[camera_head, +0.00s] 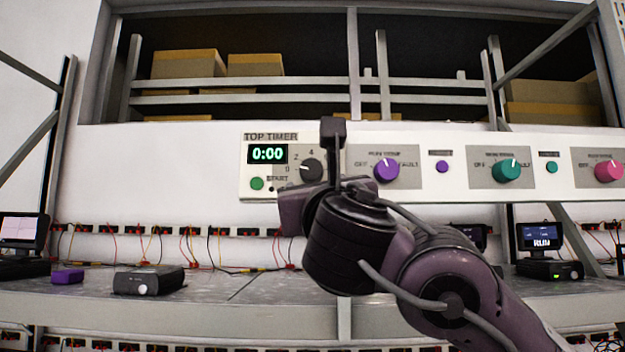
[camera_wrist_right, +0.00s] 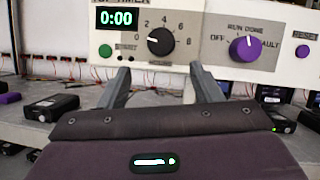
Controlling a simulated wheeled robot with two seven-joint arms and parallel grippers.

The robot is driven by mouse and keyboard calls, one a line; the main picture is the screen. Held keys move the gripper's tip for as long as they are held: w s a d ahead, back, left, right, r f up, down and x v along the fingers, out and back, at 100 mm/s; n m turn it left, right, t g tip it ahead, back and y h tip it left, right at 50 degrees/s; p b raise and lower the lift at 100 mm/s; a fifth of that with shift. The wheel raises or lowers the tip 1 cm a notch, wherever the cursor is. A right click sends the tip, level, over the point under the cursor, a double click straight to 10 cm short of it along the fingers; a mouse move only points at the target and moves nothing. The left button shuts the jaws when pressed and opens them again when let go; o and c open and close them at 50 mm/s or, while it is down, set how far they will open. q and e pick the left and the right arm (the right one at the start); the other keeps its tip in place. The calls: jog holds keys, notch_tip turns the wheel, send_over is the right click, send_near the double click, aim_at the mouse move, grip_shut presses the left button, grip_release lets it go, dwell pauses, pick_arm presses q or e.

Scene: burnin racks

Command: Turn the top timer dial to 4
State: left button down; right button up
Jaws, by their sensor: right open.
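The top timer dial (camera_head: 312,171) is a black round knob on a grey plate of the white panel. It also shows in the right wrist view (camera_wrist_right: 161,41), with its white mark pointing left toward 0. The scale runs from 0 through 2, 4 and 6 to 8. The green display (camera_wrist_right: 116,19) reads 0:00. My right gripper (camera_head: 331,152) is in front of the panel and partly covers the dial's plate in the head view. In the right wrist view its two fingers (camera_wrist_right: 162,77) are apart and empty, below and either side of the dial. My left gripper is out of view.
A purple knob (camera_head: 386,170) sits right of the dial, then a teal knob (camera_head: 506,170) and a pink knob (camera_head: 608,171). A green START button (camera_head: 257,183) is left of the dial. Below, a grey shelf (camera_head: 205,285) holds small black devices and wires.

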aim_at(313, 171)
jog(key=p+x, duration=0.2)
jog(key=x, duration=0.1)
jog(key=r+p+x, duration=0.1)
jog(key=p+x, duration=0.1)
jog(key=x, duration=0.1)
jog(key=shift+d+r, duration=0.1)
jog(key=shift+r, duration=0.1)
jog(key=shift+w+r+p, duration=0.15)
jog(key=shift+w+p, duration=0.4)
jog(key=shift+w, duration=0.15)
jog(key=shift+c, duration=0.5)
